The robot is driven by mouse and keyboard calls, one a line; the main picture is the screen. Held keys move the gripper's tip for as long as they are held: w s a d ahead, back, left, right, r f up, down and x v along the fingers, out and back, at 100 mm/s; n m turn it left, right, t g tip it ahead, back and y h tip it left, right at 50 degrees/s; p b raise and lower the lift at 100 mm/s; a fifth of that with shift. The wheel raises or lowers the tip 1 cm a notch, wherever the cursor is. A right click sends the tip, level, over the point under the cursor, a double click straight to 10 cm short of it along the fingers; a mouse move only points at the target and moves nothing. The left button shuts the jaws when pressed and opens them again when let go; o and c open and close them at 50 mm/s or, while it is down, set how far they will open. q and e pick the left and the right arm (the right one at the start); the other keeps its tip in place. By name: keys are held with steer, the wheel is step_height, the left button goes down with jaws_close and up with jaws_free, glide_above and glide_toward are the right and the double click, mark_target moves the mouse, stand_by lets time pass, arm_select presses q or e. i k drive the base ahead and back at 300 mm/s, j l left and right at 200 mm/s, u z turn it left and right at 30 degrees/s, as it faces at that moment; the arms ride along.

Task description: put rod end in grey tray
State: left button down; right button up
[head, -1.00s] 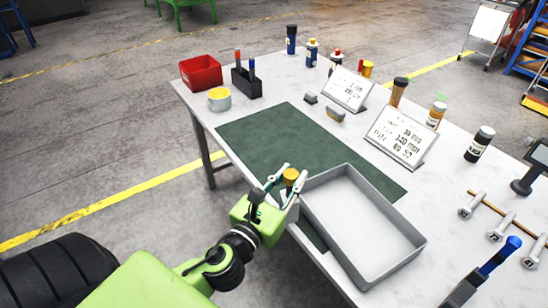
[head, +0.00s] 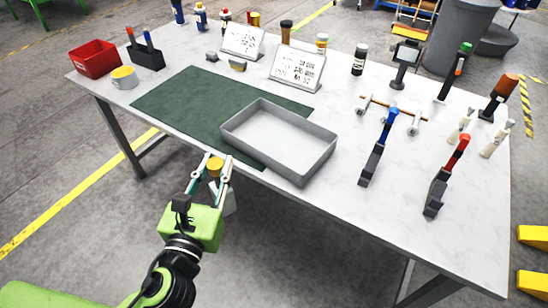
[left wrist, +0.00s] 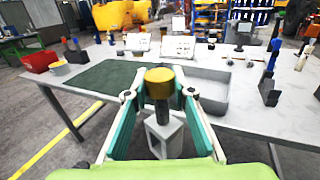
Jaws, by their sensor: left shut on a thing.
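The rod end (left wrist: 159,85) has a brass-coloured round top, a dark shank and a grey square forked lower part. It is upright between the fingers of my left gripper (left wrist: 158,92), which is shut on it. In the head view the rod end (head: 215,167) and the left gripper (head: 216,170) are in front of the table's near edge, left of the grey tray and apart from it. The grey tray (head: 318,160) is empty and lies partly on the green mat (head: 185,108). It also shows in the left wrist view (left wrist: 212,88), beyond and right of the rod end. My right gripper is not in view.
A red bin (head: 94,60), a pot with a yellow top (head: 124,79) and a pen holder (head: 148,58) stand at the left. Two sign stands (head: 297,68) are behind the tray. Several upright tools, including a blue-handled one (head: 378,148), stand to its right.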

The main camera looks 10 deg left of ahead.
mark_target(256, 130)
steer(key=k+z, duration=0.1)
steer(key=z, duration=0.35)
steer(key=k+z, duration=0.1)
steer(key=z, duration=0.4)
steer(key=j+z, duration=0.25)
steer(key=j, duration=1.15)
